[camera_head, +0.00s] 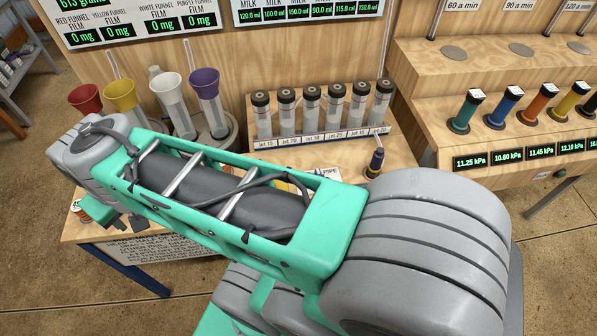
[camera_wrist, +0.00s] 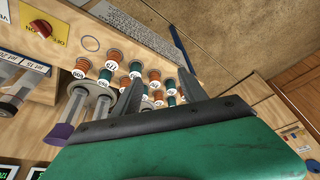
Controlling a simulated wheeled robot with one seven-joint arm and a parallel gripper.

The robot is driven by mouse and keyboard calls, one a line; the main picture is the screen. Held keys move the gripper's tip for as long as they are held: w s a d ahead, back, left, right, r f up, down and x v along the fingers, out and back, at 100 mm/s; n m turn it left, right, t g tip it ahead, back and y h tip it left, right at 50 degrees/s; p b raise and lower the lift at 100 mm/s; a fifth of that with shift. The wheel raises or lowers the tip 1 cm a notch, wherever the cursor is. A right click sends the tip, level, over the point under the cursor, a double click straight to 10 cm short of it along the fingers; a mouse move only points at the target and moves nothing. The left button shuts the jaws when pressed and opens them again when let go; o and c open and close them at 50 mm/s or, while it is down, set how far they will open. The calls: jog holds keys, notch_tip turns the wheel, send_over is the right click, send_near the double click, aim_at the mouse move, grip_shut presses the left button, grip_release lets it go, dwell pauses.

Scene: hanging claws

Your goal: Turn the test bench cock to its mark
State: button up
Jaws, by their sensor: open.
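In the wrist view a red knob (camera_wrist: 42,27) sits on a yellow plate (camera_wrist: 27,12) at the upper left, with partly readable lettering. It looks like the cock, but I cannot be sure, and its mark cannot be made out. My gripper (camera_wrist: 161,76) is open, its two dark fingers apart over the bench, with nothing seen held between them. The knob is to the left of the fingers and apart from them. In the head view my arm covers the middle of the bench, and I cannot make out the knob there.
Several orange and teal numbered spools (camera_wrist: 112,57) stand near and between the fingers. A purple funnel (camera_head: 204,84) stands with other funnels on the bench. A rack of jet tubes (camera_head: 320,133) and a dark-capped bottle (camera_head: 376,161) are behind my arm. A pressure stand (camera_head: 440,130) is right.

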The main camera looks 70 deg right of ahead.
jog(key=shift+o, duration=1.4)
jog(key=d+f+m+b, duration=0.1)
jog(key=d+f+m, duration=0.1)
jog(key=d, duration=0.3)
jog(key=s+d+f+m+g+h+b, duration=0.1)
jog(key=d+f+m, duration=0.1)
jog(key=d+m, duration=0.2)
jog(key=s+d+f+m+g+h+b, duration=0.1)
jog(key=d+f+m+b, duration=0.1)
jog(key=d, duration=0.5)
jog(key=shift+f+m, duration=0.35)
jog(key=shift+m, duration=0.45)
jog(key=m+g+b, duration=0.5)
jog(key=m+g, duration=0.1)
jog(key=m, duration=1.1)
send_near(319, 174)
jog(key=s+f, duration=0.1)
jog(key=f, duration=0.1)
jog(key=x, duration=0.6)
jog(key=shift+d+f, duration=0.1)
jog(key=shift+d, duration=0.15)
jog(key=c, duration=1.4)
